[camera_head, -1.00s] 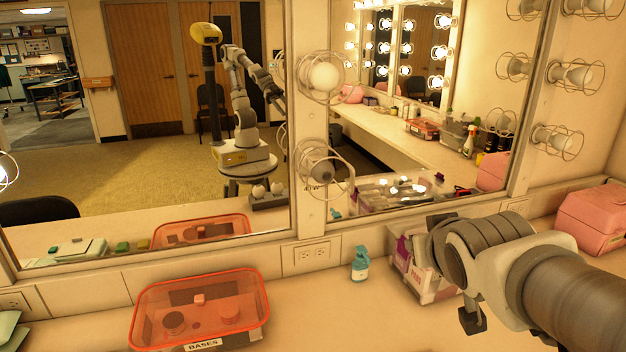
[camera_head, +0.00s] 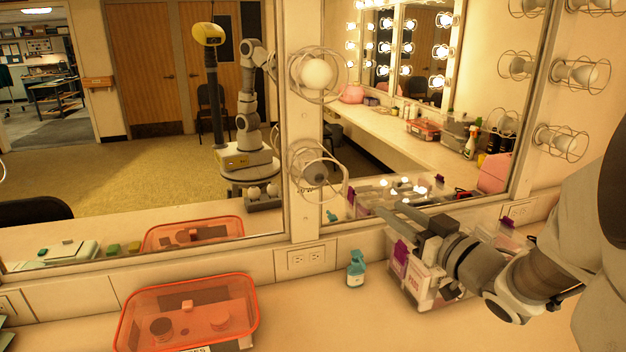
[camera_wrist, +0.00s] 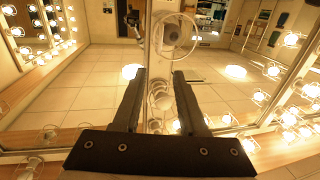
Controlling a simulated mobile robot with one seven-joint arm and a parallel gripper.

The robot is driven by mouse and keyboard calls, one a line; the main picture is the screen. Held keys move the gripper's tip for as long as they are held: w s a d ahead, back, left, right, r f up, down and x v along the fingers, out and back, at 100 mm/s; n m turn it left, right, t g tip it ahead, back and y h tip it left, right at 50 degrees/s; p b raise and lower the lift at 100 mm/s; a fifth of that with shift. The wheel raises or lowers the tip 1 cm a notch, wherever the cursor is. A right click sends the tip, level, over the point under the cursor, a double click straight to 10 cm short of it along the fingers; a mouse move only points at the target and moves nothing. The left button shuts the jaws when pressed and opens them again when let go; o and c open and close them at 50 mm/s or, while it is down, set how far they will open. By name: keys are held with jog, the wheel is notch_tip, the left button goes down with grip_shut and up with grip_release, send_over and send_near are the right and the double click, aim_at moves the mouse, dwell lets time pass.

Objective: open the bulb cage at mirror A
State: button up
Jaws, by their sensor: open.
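Two wire bulb cages are on the post between the mirrors. The upper cage (camera_head: 318,74) surrounds a pale round bulb; the lower cage (camera_head: 318,170) surrounds a darker grey bulb. I see no label naming mirror A, and cannot tell whether either cage's latch is closed. My gripper (camera_head: 385,210) is open and empty, right of and below the lower cage, its fingers toward the post. In the wrist view my open fingers (camera_wrist: 157,76) point at the post; one caged bulb (camera_wrist: 170,35) shows beyond the tips, another bulb (camera_wrist: 160,96) between the fingers, apart from them.
An orange lidded box (camera_head: 187,312) stands on the counter at left. A teal bottle (camera_head: 356,268) and a clear bin of boxes (camera_head: 420,283) stand below my gripper. More caged bulbs (camera_head: 560,141) line the right wall. The counter between orange box and bottle is clear.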

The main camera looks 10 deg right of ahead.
aim_at(347, 179)
jog(key=x, duration=1.7)
jog(key=shift+a+p, duration=0.1)
jog(key=shift+p, duration=0.2)
jog(key=shift+r, duration=0.1)
grip_shut()
dwell(0.4)
